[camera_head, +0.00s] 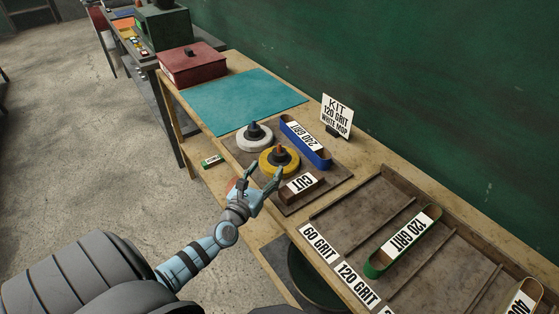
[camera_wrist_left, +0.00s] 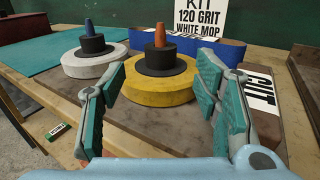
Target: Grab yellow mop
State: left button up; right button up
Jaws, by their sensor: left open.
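The yellow mop (camera_head: 279,163) is a round yellow disc with a black hub and an orange-red tip. It lies on the brown tray (camera_head: 310,203) on the workbench. In the left wrist view the yellow mop (camera_wrist_left: 160,92) is straight ahead, between my open fingers. My left gripper (camera_head: 262,184) is open and empty, just short of the mop's near side. The left wrist view also shows both teal-padded fingers of my gripper (camera_wrist_left: 158,110). Whether a pad touches the mop I cannot tell. My right gripper is not in view.
A white mop (camera_head: 252,138) with a blue tip sits beside the yellow one. A blue 240 GRIT belt (camera_head: 318,157) lies behind, and a brown CUT bar (camera_head: 314,186) close on the right. A sign (camera_head: 337,115) reads KIT, 120 GRIT, WHITE MOP. A teal mat (camera_head: 243,100) is clear.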

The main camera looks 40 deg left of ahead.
aim_at(276, 156)
pick_arm(q)
jog(key=b+x, duration=0.1)
jog(key=x, duration=0.2)
jog(key=b+x, duration=0.1)
jog(key=x, duration=0.3)
jog(key=shift+w+f, duration=0.15)
jog(key=shift+f, duration=0.05)
jog(key=shift+w, duration=0.4)
jog(key=shift+s+r, duration=0.1)
jog(key=shift+r, duration=0.05)
grip_shut()
jog(key=shift+r, duration=0.1)
